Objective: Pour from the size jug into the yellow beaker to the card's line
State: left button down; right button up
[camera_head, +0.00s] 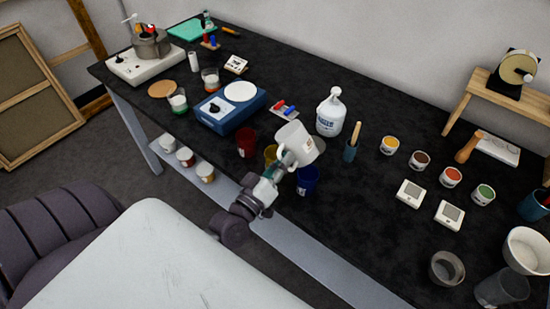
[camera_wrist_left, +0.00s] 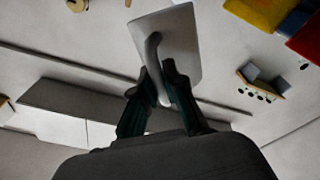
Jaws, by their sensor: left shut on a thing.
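The white jug (camera_head: 296,143) is held in my left gripper (camera_head: 276,168), which is shut on its handle. The jug looks tilted in the head view, above the front edge of the black table. The left wrist view shows its pale body (camera_wrist_left: 178,38) and curved handle between my fingers (camera_wrist_left: 160,82). The yellow beaker (camera_head: 270,152) stands just left of the jug, partly hidden behind the jug and gripper; yellow also shows at the top of the wrist view (camera_wrist_left: 262,10). No stream of liquid shows, and the jug's contents are hidden. A small card (camera_head: 236,63) stands farther back; its marking is unreadable.
A red beaker (camera_head: 246,143) and a blue beaker (camera_head: 308,179) flank the yellow one. A large white bottle (camera_head: 330,113) stands behind the jug. A blue scale (camera_head: 222,116) is to the left; open paint pots (camera_head: 390,146) and white devices (camera_head: 410,194) are to the right.

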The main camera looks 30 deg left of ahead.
pick_arm(q)
jog(key=shift+r+n, duration=0.2)
jog(key=shift+n, duration=0.2)
jog(key=shift+a+r+n+b, duration=0.15)
jog(key=shift+r+n+b, duration=0.15)
jog(key=shift+n, duration=0.2)
jog(key=shift+f+n+b, duration=0.25)
jog(key=shift+n+b, duration=0.05)
jog(key=shift+b, duration=0.1)
jog(key=shift+f+n+t+y+b, duration=0.25)
jog(key=shift+n+t+y+b, duration=0.05)
jog(key=shift+n+b, duration=0.65)
jog(key=shift+a+f+n+b, duration=0.15)
jog(key=shift+n+b, duration=0.5)
jog(key=shift+b, duration=0.05)
jog(key=shift+a+r+n+y, duration=0.1)
jog(key=shift+r+n+y, duration=0.1)
jog(key=shift+n+y, duration=0.25)
jog(key=shift+s+a+n+t, duration=0.15)
jog(key=shift+a+n+t, duration=0.15)
jog(key=shift+a, duration=0.25)
jog(key=shift+d+r+n, duration=0.15)
jog(key=shift+d+n, duration=0.1)
jog(key=shift+d, duration=0.2)
jog(key=shift+w+d+n+b, duration=0.2)
jog(key=shift+d+n+b, duration=0.1)
jog(key=shift+d+b, duration=0.15)
dwell(0.7)
